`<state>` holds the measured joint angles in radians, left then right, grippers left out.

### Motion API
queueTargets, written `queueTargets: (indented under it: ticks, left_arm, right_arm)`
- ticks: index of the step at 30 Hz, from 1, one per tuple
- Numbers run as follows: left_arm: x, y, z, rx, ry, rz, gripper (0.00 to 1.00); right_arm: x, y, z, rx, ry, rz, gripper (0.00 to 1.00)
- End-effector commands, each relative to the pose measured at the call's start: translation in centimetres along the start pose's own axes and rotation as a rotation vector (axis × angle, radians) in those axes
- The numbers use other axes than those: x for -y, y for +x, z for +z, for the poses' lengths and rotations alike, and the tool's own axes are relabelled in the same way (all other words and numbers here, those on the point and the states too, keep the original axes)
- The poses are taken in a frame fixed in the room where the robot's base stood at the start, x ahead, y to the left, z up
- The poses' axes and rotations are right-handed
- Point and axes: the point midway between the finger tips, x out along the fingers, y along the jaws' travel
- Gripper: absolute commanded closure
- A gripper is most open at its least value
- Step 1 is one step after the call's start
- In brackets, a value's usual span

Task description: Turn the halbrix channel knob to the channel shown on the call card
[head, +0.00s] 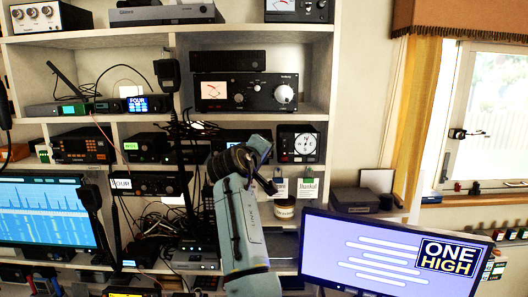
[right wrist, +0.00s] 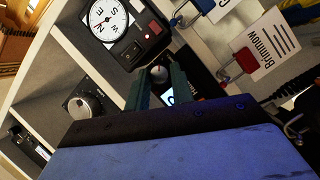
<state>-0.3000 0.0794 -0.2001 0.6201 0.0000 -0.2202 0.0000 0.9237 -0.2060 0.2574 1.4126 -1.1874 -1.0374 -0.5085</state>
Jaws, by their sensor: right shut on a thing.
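My right gripper (head: 262,152) reaches into the middle cubby from below. In the right wrist view its fingers (right wrist: 162,82) are shut on a small round knob (right wrist: 160,73). The knob is on a dark radio (head: 232,136) left of the compass dial; my arm hides most of its front, and I cannot read a halbrix name. Part of a lit display (right wrist: 169,97) shows between the fingers. I cannot tell which is the call card. My left gripper is out of view.
The compass dial unit (head: 298,144) is close beside the gripper. A black radio with a large knob (head: 285,94) stands above. Tags with padlocks (right wrist: 235,64) hang close by. A mug (head: 284,209) and tangled cables (head: 150,220) are below.

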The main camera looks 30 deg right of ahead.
Motion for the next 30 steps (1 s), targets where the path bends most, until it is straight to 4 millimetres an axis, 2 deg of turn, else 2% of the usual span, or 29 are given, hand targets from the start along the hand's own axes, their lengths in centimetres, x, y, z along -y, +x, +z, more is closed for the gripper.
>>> queueTargets:
  ticks: [9,22,23,27,30]
  left_arm:
    - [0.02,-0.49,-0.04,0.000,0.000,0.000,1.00]
    - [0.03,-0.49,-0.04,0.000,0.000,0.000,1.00]
    - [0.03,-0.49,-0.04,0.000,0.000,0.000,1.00]
    - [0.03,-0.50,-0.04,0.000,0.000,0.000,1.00]
    - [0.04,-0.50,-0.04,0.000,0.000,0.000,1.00]
  right_arm:
    - [-0.02,0.04,0.10,0.007,0.073,-0.032,0.99]
    - [0.03,0.06,0.12,0.007,0.080,-0.035,0.99]
    - [0.03,0.06,0.12,0.007,0.080,-0.035,0.73]
    - [0.01,0.05,0.09,0.006,0.079,-0.035,0.55]
    - [-0.01,0.04,0.07,0.005,0.079,-0.034,0.55]
